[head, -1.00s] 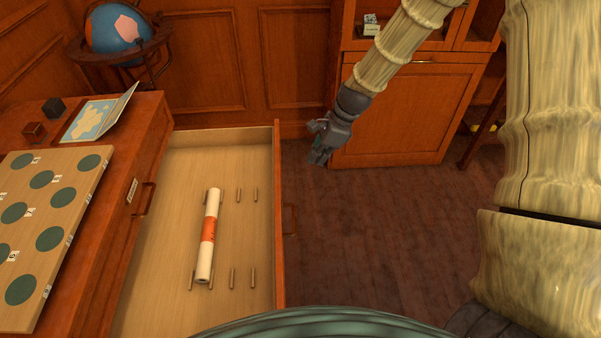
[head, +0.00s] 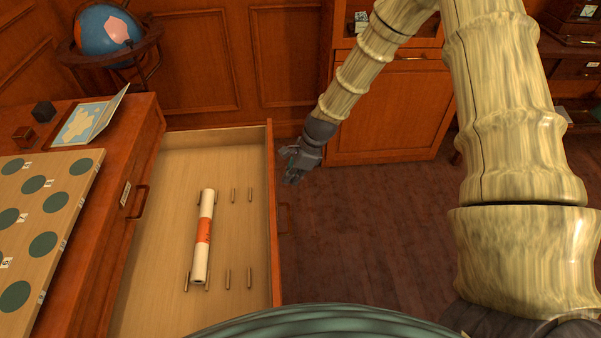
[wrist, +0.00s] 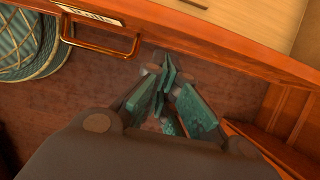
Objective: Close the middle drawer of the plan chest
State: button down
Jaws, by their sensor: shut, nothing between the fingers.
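The open drawer (head: 165,275) of the plan chest (head: 75,285) sticks out to the right in the head view. A rolled paper with an orange band (head: 203,238) lies in it between small wooden pegs. The drawer's front carries a handle (head: 284,218), which shows as a brass pull (wrist: 100,38) at the upper left of the wrist view, beside a label. My gripper (head: 293,178) is shut and empty, just outside the drawer front near its far end. In the wrist view my gripper's fingertips (wrist: 168,85) are close to the drawer front; contact cannot be told.
On the chest top are a board with green discs (head: 40,220), an open map folder (head: 90,118) and small dark boxes (head: 43,111). A globe (head: 105,32) stands behind. A wooden cabinet (head: 385,110) is at the back. The floor (head: 370,240) right of the drawer is clear.

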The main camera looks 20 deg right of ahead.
jog(key=shift+w+a, duration=0.2)
jog(key=shift+a, duration=0.65)
jog(key=shift+a, duration=0.1)
